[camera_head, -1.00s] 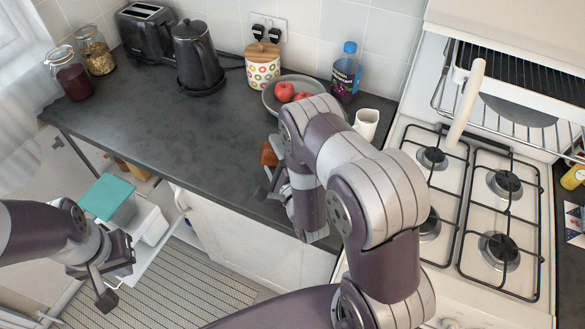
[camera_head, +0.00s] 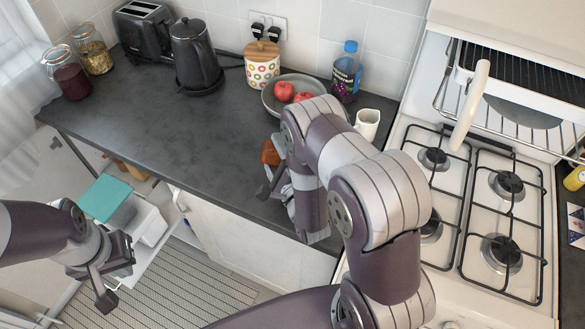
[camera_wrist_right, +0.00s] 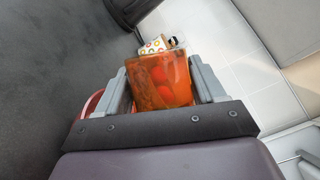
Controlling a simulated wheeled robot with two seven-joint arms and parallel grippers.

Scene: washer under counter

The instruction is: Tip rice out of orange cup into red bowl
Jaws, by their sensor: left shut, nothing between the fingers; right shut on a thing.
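My right gripper (camera_wrist_right: 160,78) is shut on the translucent orange cup (camera_wrist_right: 160,82), which fills the space between the fingers in the right wrist view. In the head view the cup (camera_head: 270,153) shows just left of my right arm, above the counter, and looks tilted. Rice cannot be made out. A curved red rim, likely the red bowl (camera_wrist_right: 91,104), shows at the left behind the gripper in the wrist view. My right arm hides that area in the head view. My left gripper (camera_head: 118,283) is shut and empty at lower left, away from the counter.
A grey bowl (camera_head: 270,101) with red apples, a patterned jar (camera_head: 262,70), a bottle (camera_head: 346,75) and a white cup (camera_head: 367,123) stand along the back. A kettle (camera_head: 196,60) and toaster are further left. The hob (camera_head: 465,200) is right. The left-middle counter (camera_head: 170,130) is clear.

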